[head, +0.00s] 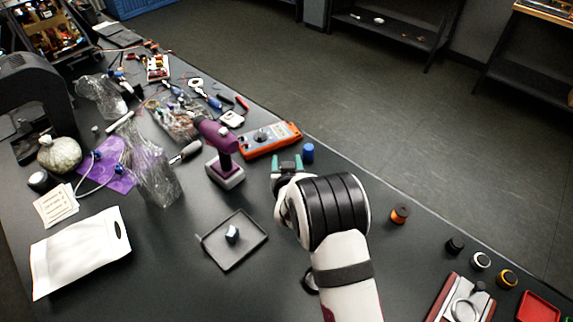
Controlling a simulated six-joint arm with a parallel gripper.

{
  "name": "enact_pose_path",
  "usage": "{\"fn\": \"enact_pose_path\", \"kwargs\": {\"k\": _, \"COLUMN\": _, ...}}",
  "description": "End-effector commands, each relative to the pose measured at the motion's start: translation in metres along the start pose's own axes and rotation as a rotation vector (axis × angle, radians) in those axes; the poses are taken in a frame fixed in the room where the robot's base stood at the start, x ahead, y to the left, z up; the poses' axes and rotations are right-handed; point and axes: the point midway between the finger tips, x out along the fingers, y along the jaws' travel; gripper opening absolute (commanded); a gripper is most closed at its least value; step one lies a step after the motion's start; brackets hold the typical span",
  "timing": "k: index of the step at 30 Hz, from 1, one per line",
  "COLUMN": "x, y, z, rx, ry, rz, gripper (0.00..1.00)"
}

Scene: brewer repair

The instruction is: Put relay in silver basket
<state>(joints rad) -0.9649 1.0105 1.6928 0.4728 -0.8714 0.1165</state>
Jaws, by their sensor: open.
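A shallow square tray with a thin light rim (248,254) lies on the table left of my arm; it may be the silver basket. A small block with a pale top and dark sides (232,234) sits inside it, possibly the relay, but it is too small to be sure. My gripper (287,162), with teal fingers, is open above the table, beyond the tray and to its right. A blue cap-like cylinder (308,152) is just right of the fingers. I cannot tell whether anything lies between the fingers; the wrist hides part of that area.
A purple drill (219,150) stands left of my gripper, and an orange multimeter (270,139) lies just beyond. Clear plastic bags (152,170) and a white pouch (80,252) are on the left. Small knobs, including an orange one (400,215), line the right edge.

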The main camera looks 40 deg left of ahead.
Motion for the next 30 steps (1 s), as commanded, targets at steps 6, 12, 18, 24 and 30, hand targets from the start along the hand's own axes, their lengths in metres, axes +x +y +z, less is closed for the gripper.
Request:
{"fn": "enact_pose_path", "kwargs": {"k": 6, "x": -0.017, "y": 0.000, "z": -0.042, "rx": 0.002, "ry": 0.004, "rz": 0.000, "gripper": 0.61}}
{"fn": "enact_pose_path", "kwargs": {"k": 12, "x": -0.021, "y": 0.000, "z": -0.050, "rx": 0.000, "ry": 0.001, "rz": 0.000, "gripper": 0.61}}
{"fn": "enact_pose_path", "kwargs": {"k": 18, "x": -0.021, "y": 0.000, "z": -0.050, "rx": 0.001, "ry": 0.001, "rz": 0.000, "gripper": 0.61}}
{"fn": "enact_pose_path", "kwargs": {"k": 24, "x": -0.035, "y": 0.033, "z": -0.061, "rx": 0.058, "ry": -0.060, "rz": 0.035, "gripper": 0.61}}
{"fn": "enact_pose_path", "kwargs": {"k": 30, "x": -0.175, "y": 0.170, "z": -0.061, "rx": 0.379, "ry": -0.412, "rz": 0.216, "gripper": 0.61}}
